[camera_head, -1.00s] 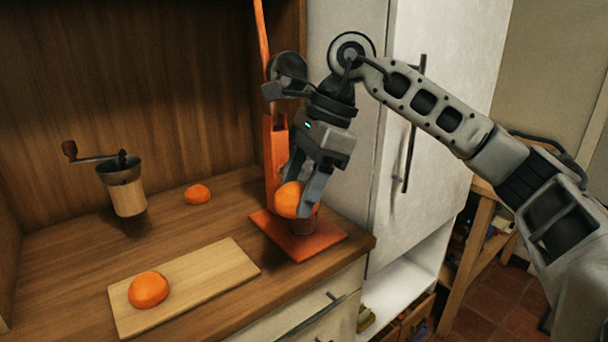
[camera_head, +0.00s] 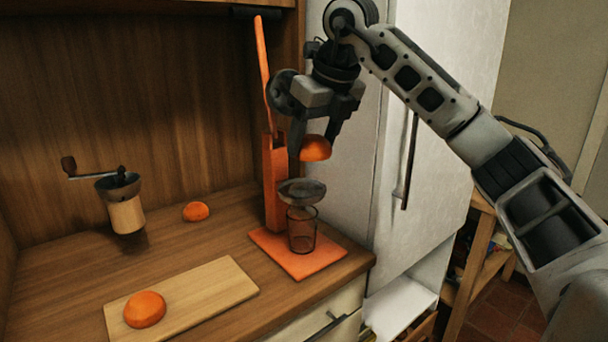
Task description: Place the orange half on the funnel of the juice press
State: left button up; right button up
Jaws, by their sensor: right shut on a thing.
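My right gripper (camera_head: 314,147) points down above the orange juice press (camera_head: 276,185), shut on an orange half (camera_head: 316,149). The orange half is held above and slightly right of the press's dark funnel (camera_head: 302,191), with a visible gap between them. A glass (camera_head: 302,228) stands below the funnel on the press's flat orange base. The press's long lever (camera_head: 262,70) is raised. My left gripper is not in view.
Another orange half (camera_head: 145,309) lies on a wooden cutting board (camera_head: 205,298) at the front. A further one (camera_head: 196,211) lies near the back wall. A hand grinder (camera_head: 125,208) stands at the left. A white fridge (camera_head: 430,130) rises close to the right of the press.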

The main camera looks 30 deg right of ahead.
send_over(300, 189)
jog(key=s, duration=0.2)
notch_tip(300, 189, down, 6)
jog(key=shift+w+r, duration=0.15)
notch_tip(300, 189, down, 3)
jog(key=shift+w+f, duration=0.15)
jog(key=shift+f, duration=0.05)
jog(key=shift+f, duration=0.15)
jog(key=o, duration=1)
jog(key=shift+r, duration=0.45)
jog(key=v, duration=1.1)
jog(key=shift+r, duration=0.2)
